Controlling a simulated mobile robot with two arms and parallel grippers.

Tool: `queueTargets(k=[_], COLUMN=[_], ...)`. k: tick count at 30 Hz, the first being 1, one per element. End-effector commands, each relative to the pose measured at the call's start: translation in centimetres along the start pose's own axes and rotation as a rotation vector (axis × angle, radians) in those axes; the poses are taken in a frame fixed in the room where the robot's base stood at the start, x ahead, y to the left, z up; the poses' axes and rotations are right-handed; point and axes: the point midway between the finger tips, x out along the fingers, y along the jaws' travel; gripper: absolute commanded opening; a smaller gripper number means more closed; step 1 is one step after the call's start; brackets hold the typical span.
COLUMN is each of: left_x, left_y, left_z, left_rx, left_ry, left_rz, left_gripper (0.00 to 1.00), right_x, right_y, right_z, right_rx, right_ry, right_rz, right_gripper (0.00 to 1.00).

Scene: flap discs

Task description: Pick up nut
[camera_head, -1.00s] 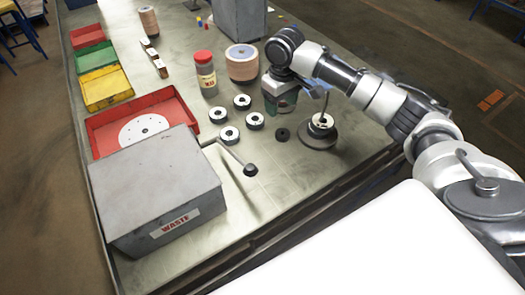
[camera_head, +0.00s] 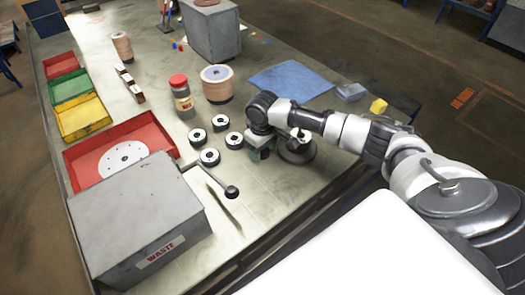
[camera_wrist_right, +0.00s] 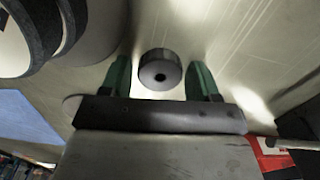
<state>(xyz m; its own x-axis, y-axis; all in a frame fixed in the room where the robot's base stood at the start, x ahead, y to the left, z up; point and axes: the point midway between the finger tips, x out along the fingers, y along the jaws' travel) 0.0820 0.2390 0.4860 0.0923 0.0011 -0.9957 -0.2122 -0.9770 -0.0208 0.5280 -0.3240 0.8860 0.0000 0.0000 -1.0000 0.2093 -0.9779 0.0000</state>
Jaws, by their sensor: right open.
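The nut, a small dark round piece with a hole in its middle, shows in the right wrist view (camera_wrist_right: 160,70) on the pale table top. It lies between the two green fingers of my right gripper (camera_wrist_right: 162,82), with a gap on each side. In the head view my right gripper (camera_head: 259,154) points down at the table and hides the nut. The gripper is open and empty. My left gripper is not in view.
A round-based fixture (camera_head: 297,152) stands just right of my right gripper. Several black-and-white discs (camera_head: 209,157) lie left of it. A grey waste box (camera_head: 140,215), a red tray (camera_head: 158,135), a jar (camera_head: 182,98) and a blue cloth (camera_head: 290,80) are also there.

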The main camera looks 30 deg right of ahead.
Motion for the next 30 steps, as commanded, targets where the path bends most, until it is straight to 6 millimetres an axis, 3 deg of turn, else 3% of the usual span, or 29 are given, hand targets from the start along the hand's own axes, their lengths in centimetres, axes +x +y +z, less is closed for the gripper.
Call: queueTargets(k=[5, 12, 22, 30], left_x=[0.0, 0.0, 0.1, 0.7], left_y=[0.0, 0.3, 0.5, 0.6], left_z=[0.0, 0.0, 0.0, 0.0], left_rx=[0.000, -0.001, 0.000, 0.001], left_ry=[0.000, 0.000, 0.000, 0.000], left_rz=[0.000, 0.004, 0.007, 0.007], left_gripper=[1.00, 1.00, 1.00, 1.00], right_x=[0.0, 0.0, -1.0, -6.2], right_y=[0.0, 0.0, 0.0, 0.1], right_z=[0.0, 0.0, -0.1, -0.1], right_rx=[0.000, 0.000, 0.001, 0.000], right_ry=[0.000, 0.000, 0.002, 0.004], right_rz=[0.000, 0.000, 0.000, 0.000], right_gripper=[0.60, 0.24, 0.24, 0.24])
